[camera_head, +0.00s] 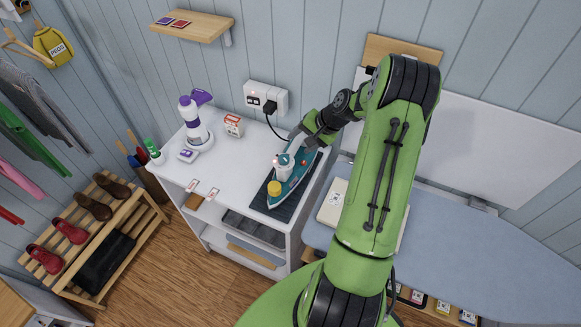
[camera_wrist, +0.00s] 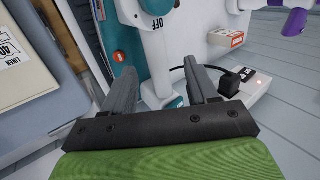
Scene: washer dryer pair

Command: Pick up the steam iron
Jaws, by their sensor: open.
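The steam iron (camera_head: 289,188), teal with a white handle and a yellow-orange part near its tip, lies on a dark mat (camera_head: 258,199) on the white cabinet top. My gripper (camera_head: 298,146) is at the iron's back end, above the cabinet. In the wrist view my gripper (camera_wrist: 162,88) is open. The iron's white handle (camera_wrist: 158,55), marked OFF, shows between and beyond the two fingers. The teal body (camera_wrist: 127,62) is beside the left finger. I cannot tell whether the fingers touch the iron. My arm hides part of the area right of it.
A purple-and-white steamer (camera_head: 197,125) and a small red-white box (camera_head: 233,125) stand on the cabinet top (camera_head: 222,168). A wall socket (camera_head: 266,99) with a black plug and cord is behind. An ironing board (camera_head: 465,215) is at the right.

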